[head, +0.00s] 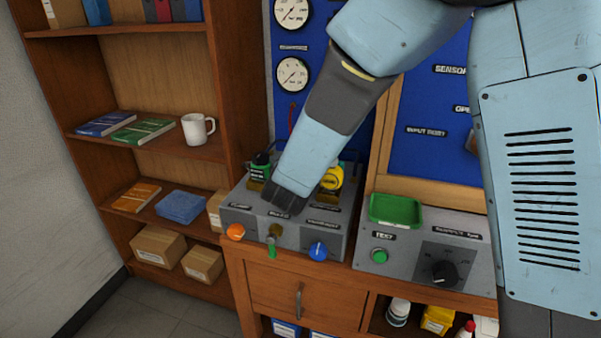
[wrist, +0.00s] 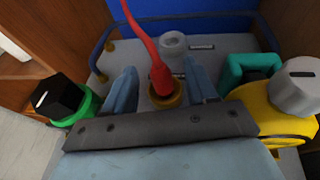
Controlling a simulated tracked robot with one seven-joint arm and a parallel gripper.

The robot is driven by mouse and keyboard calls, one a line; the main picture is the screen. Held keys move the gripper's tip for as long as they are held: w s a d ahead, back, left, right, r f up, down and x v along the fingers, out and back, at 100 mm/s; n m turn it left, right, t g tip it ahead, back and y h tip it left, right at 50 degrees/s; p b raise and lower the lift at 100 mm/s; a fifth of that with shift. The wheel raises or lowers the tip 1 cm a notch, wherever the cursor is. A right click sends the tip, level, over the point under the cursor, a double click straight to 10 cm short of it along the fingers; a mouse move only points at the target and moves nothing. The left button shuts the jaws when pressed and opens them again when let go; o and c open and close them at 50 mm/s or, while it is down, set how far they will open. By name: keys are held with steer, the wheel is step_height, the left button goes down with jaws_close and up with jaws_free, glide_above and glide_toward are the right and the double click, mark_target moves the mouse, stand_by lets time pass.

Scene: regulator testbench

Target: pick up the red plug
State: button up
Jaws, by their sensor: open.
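The red plug (wrist: 161,78) stands in a brass ring socket (wrist: 166,98) in the wrist view, with its red cable (wrist: 139,25) rising from its top. My gripper (wrist: 162,80) is open, with one blue-grey finger on each side of the plug. I see gaps between the plug and both fingers, so it does not look gripped. In the head view my gripper (head: 288,196) points down over the grey control box (head: 336,238). The plug is hidden behind my arm there.
A green-and-black part (head: 260,166) stands left of my gripper and a yellow part (head: 332,178) stands right, both close. An orange knob (head: 235,232) and a blue knob (head: 318,250) are on the box front. A green tray (head: 395,209) sits to the right.

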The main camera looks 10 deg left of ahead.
jaws_close()
stand_by(0.5)
